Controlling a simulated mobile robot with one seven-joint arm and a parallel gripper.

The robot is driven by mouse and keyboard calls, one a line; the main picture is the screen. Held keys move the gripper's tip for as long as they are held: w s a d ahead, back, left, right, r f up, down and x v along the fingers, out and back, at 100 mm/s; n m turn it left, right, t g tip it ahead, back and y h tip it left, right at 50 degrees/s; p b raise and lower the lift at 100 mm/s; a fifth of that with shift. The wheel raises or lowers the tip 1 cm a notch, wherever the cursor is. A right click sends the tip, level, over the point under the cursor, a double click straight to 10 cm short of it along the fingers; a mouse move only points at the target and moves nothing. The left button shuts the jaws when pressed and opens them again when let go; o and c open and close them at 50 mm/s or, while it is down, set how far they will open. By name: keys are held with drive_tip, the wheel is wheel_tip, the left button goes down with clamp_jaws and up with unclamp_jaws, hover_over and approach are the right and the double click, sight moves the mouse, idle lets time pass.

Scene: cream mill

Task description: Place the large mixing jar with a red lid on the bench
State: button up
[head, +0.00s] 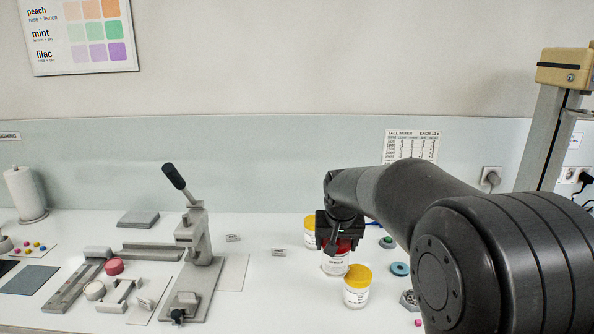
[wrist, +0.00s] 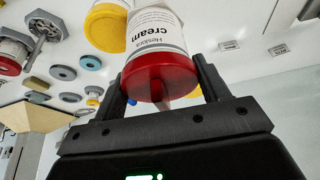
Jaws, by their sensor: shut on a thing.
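The white jar with a red lid (head: 335,264) has a "cream" label and stands upright between two yellow-lidded jars. It fills the middle of the wrist view (wrist: 158,40). My gripper (head: 338,241) comes down on it from above and is shut on it, one finger on each side at the red lid; the fingers also show in the wrist view (wrist: 163,82). The white bench (head: 260,308) is beneath. I cannot tell whether the jar's base touches the bench or hangs just above it. My gripper and arm hide part of the lid.
One yellow-lidded jar (head: 357,289) stands close in front right, another (head: 310,232) close behind left. A blue ring (head: 400,269) lies to the right. A lever press (head: 196,250) stands left. Another red-lidded jar (wrist: 12,50) shows in the wrist view.

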drive_tip(key=d, duration=0.1)
drive_tip(key=s+d, duration=0.1)
drive_tip(key=d, duration=0.1)
drive_tip(key=s+d, duration=0.1)
drive_tip(key=shift+s+d+r, duration=0.25)
drive_tip(key=shift+s+d+n, duration=0.15)
drive_tip(key=shift+d+n, duration=0.15)
wheel_tip(320, 180, up, 5)
drive_tip(key=w+a, duration=0.5)
drive_tip(key=a, duration=0.4)
drive_tip(key=shift+f, duration=8.35)
drive_tip(key=shift+f, duration=0.15)
